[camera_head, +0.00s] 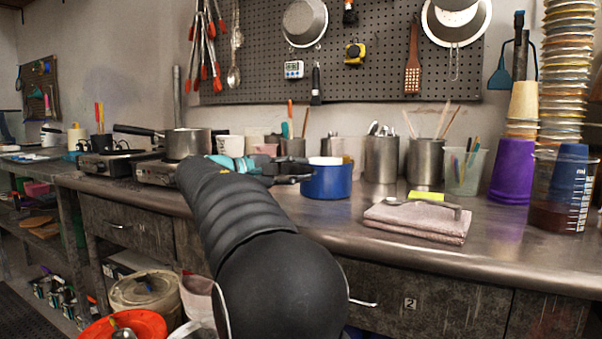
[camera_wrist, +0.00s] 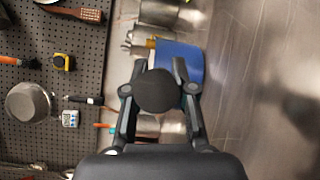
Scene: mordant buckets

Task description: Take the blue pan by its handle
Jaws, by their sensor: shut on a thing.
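The blue pan (camera_head: 327,181) stands on the metal counter, just beyond the end of my arm. It also shows in the wrist view (camera_wrist: 183,58), beyond my fingertips. My gripper (camera_head: 302,172) is at the left side of the pan, with the arm reaching in from the front. In the wrist view my gripper (camera_wrist: 159,68) has one finger on each side of the dark, rounded pan handle (camera_wrist: 157,92) and is shut on it. The exact contact of the fingertips is partly hidden by the handle. The pan looks upright.
A steel saucepan (camera_head: 187,144) on a hot plate is at the left. Metal canisters (camera_head: 381,160) stand behind the pan. A folded pink cloth (camera_head: 416,221) with a spoon lies at the right. Further right are a purple cup (camera_head: 512,178) and a beaker (camera_head: 557,195).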

